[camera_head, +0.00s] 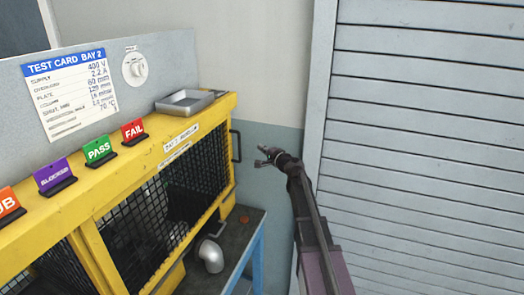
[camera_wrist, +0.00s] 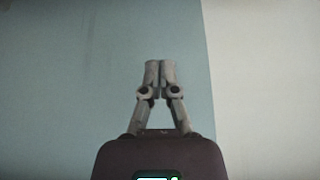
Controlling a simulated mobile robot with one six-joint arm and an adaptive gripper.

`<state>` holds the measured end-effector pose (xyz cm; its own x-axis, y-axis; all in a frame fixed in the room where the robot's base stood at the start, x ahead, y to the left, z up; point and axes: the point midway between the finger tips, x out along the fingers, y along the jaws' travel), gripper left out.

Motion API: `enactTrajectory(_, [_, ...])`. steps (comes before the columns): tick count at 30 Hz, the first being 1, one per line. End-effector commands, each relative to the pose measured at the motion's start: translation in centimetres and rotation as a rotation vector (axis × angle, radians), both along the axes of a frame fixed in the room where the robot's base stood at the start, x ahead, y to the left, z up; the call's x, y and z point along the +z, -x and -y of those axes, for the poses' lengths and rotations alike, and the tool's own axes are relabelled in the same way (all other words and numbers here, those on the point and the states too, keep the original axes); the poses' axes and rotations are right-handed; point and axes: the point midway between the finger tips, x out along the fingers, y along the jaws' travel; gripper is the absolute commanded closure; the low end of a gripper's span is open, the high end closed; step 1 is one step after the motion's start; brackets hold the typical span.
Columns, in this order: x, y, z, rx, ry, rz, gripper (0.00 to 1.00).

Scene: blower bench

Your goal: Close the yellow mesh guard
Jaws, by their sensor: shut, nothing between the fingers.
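The yellow mesh guard (camera_head: 196,172) shows in the head view as black mesh in a yellow frame on the bench, left of my gripper. A dark handle (camera_head: 236,146) stands out from its right end. I cannot tell exactly how far the guard is open. My gripper (camera_head: 261,157) is just right of the handle, apart from it as far as I can see. In the wrist view my gripper (camera_wrist: 160,70) has its fingertips together with nothing between them, facing a plain wall. The guard is not in the wrist view.
A grey tray (camera_head: 186,102) and coloured signs, including PASS (camera_head: 98,149) and FAIL (camera_head: 133,130), stand on the yellow top. A silver elbow pipe (camera_head: 210,255) sits on the bench below. A grey slatted shutter (camera_head: 420,150) fills the right side.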

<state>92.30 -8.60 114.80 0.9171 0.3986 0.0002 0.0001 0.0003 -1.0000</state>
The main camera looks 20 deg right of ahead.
Motion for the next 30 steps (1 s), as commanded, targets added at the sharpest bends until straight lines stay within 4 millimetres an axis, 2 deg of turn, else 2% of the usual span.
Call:
enactTrajectory(6, [0.0,-3.3,-1.3,0.001,0.000,0.000,1.00])
enactTrajectory(16, [0.0,-7.5,-3.1,0.000,0.000,0.000,1.00])
enactTrajectory(18, [0.0,-6.1,-3.8,0.001,0.000,0.000,1.00])
enactTrajectory(21, [0.0,-5.4,-4.6,0.000,0.000,0.000,1.00])
enactTrajectory(30, [0.0,-4.3,-5.9,-0.001,0.000,0.000,1.00])
